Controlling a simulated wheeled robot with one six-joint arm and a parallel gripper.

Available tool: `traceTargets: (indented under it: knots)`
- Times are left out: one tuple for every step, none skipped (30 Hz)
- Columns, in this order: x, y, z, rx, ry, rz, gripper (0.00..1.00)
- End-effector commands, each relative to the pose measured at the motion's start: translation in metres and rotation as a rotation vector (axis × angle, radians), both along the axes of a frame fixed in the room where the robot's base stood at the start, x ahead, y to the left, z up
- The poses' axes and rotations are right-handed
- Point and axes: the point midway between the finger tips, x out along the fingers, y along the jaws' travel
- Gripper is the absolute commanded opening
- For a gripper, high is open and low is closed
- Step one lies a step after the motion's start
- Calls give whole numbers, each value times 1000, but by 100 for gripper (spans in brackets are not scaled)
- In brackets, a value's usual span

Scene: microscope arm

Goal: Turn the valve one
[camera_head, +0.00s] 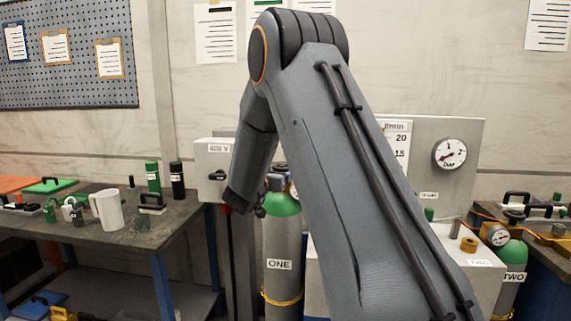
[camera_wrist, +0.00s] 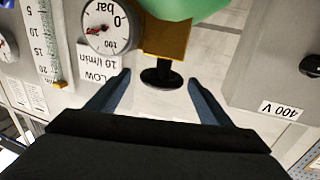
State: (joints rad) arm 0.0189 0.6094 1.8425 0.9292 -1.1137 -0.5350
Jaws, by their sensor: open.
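The cylinder labelled ONE (camera_head: 283,240) stands upright in the head view, grey with a green shoulder. My arm covers much of its top there, so its valve is not clear in that view. In the wrist view, which is upside down, the green shoulder (camera_wrist: 205,8) is at the top edge with a brass block (camera_wrist: 168,40) below it. A round black valve knob (camera_wrist: 161,76) sticks out of the block. My gripper (camera_wrist: 158,78) is open, with one finger on each side of the knob and a visible gap to both.
A gauge (camera_wrist: 107,27) and a flow scale (camera_wrist: 45,45) sit beside the valve. The 400 V box (camera_wrist: 285,65) is on the other side. Cylinder TWO (camera_head: 512,262) stands at right. A bench (camera_head: 110,235) with a mug (camera_head: 107,210) is at left.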

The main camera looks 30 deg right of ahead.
Motion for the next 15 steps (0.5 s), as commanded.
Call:
traceTargets:
  knots:
    - [5, -5, 1, 0, 0, 0, 73]
    - [8, -9, 1, -1, 1, 1, 73]
    - [13, -13, 1, -1, 1, 2, 73]
    - [17, -16, 1, 0, 0, 3, 73]
    - [20, -19, 1, 0, 1, 4, 73]
    - [24, -23, 1, 0, 0, 3, 73]
    - [27, -27, 1, 0, 0, 3, 73]
    - [29, -30, 1, 0, 0, 3, 73]
    - [33, -33, 0, 1, 1, 3, 73]
    - [35, -35, 0, 1, 2, 4, 73]
    - [37, -37, 0, 1, 1, 4, 73]
    - [39, -40, 1, 0, 0, 4, 73]
    - [40, -41, 1, 0, 0, 4, 73]
    - [41, -42, 0, 0, 0, 4, 73]
    - [42, -44, 0, 0, 1, 4, 73]
